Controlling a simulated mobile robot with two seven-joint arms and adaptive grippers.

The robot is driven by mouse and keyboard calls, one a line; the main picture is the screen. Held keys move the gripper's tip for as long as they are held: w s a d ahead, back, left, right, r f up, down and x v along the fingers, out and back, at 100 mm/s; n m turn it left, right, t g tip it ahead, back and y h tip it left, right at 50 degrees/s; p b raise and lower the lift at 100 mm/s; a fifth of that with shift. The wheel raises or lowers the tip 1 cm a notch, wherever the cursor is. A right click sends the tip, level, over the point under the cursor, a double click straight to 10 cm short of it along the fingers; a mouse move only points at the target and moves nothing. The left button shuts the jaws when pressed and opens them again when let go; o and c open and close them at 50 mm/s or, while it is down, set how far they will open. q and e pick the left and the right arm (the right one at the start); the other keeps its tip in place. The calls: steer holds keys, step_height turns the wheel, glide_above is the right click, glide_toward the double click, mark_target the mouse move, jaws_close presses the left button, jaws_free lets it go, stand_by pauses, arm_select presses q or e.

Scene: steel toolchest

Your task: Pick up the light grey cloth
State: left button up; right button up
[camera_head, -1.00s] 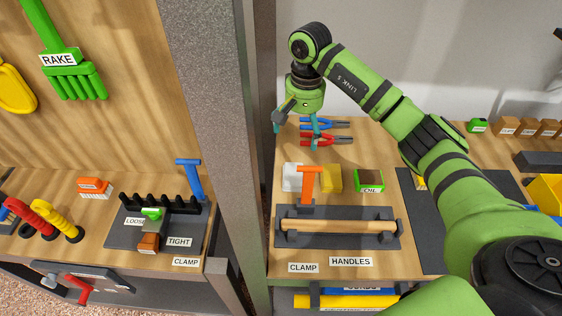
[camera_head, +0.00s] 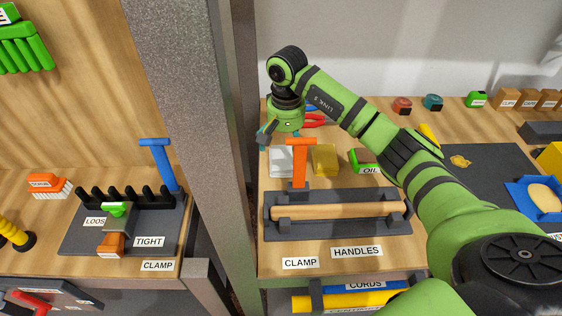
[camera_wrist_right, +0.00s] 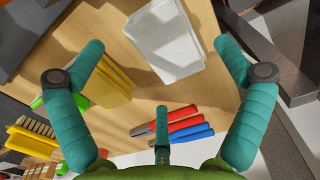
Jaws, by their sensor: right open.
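The light grey cloth (camera_head: 281,162) is a folded, pale rectangle on the wooden bench, left of a yellow cloth (camera_head: 325,158). In the right wrist view the light grey cloth (camera_wrist_right: 166,38) lies flat beyond and between the spread teal fingers. My right gripper (camera_wrist_right: 160,47) is open and empty, apart from the cloth. In the head view the right gripper (camera_head: 266,136) is just behind the cloth, with its fingers partly hidden by the wrist. My left gripper is not in view.
An orange clamp (camera_head: 300,160) stands upright close to the cloth's right side. A wooden handle (camera_head: 340,210) lies in a dark rack in front. Red and blue pliers (camera_wrist_right: 180,128) lie behind the cloth. A steel post (camera_head: 190,130) rises to the left.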

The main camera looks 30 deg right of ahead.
mark_target(286, 156)
step_height(286, 156, down, 4)
steer(key=shift+r, duration=0.1)
steer(key=shift+f, duration=0.25)
steer(key=c, duration=1.1)
steer(key=shift+d+r, duration=0.1)
steer(key=shift+r, duration=0.1)
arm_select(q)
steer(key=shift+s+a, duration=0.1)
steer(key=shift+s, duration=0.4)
arm_select(e)
step_height(286, 156, up, 10)
steer(key=shift+f, duration=0.2)
